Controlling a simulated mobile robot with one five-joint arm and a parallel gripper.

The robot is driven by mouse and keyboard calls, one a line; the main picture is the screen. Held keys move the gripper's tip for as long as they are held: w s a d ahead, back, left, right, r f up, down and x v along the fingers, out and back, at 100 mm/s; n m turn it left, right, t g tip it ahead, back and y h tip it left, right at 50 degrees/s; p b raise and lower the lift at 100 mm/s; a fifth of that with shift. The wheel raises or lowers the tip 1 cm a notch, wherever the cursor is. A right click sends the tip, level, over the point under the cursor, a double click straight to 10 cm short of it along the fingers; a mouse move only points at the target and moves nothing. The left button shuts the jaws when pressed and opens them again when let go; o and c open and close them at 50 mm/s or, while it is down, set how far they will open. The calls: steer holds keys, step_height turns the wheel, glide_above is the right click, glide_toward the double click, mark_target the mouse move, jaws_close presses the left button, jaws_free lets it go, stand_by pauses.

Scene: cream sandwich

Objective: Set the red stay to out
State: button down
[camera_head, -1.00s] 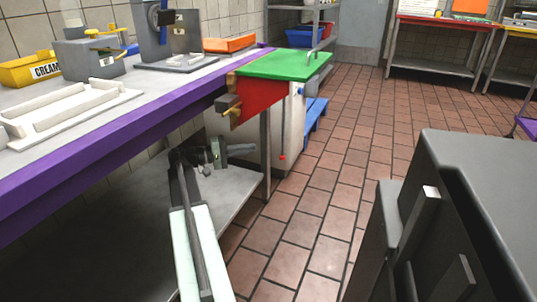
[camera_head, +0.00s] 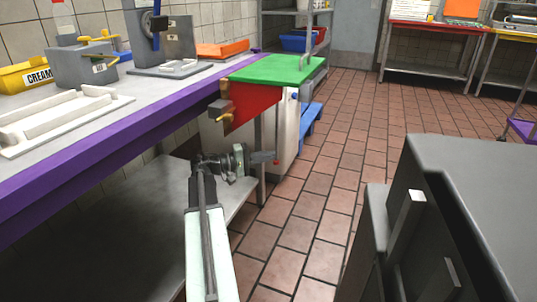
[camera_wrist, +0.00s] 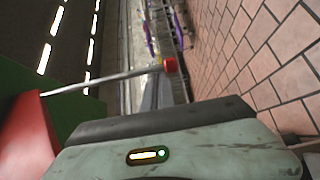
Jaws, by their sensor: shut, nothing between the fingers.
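A red panel (camera_head: 256,108) stands below the green leaf (camera_head: 275,69) at the end of the purple-edged counter; it also shows at the left of the wrist view (camera_wrist: 28,140). A thin rod ends in a red knob (camera_head: 277,161) below the leaf. In the wrist view the rod runs across to its red knob (camera_wrist: 170,66), just beyond my fingers. My gripper (camera_head: 265,157) is shut and empty, low beside the leaf, its tip close to the red knob in the picture. I cannot tell whether they touch.
A dark block with a brass-coloured handle (camera_head: 220,112) sits at the red panel's near edge. A grey lower shelf (camera_head: 165,215) lies under the counter. A blue stand (camera_head: 309,122) is behind the leaf. A dark grey cabinet (camera_head: 480,210) stands right. Tiled floor between is clear.

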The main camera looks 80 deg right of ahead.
steer(key=shift+a, duration=0.85)
steer(key=shift+w+d, duration=0.1)
steer(key=shift+d, duration=0.05)
steer(key=w+d, duration=0.1)
steer(key=d, duration=0.3)
steer(key=v, duration=0.9)
steer(key=shift+w, duration=0.25)
